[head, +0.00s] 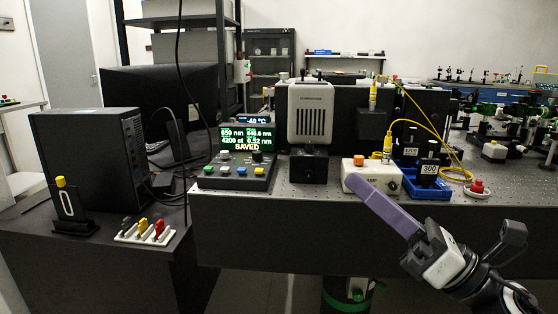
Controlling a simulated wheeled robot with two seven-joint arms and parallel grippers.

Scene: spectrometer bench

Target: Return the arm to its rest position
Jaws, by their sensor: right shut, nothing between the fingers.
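My right gripper (354,186) reaches in from the lower right, with its long purple fingers shut and nothing between them. The fingertips appear in front of the white box with an orange button (362,174) at the bench's front edge and hide part of it. I cannot tell the exact gap between them. My left gripper is not in view. The control box (235,172) has several coloured buttons, and its screen (246,139) reads "SAVED".
The optical bench (290,198) spans the middle and right. A blue tray (430,193) holds blocks marked 300 and 1200, near a red button (477,187) and yellow fibre. On the left desk stand a computer tower (85,150) and a rack of coloured pieces (145,232). Floor shows between desk and bench.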

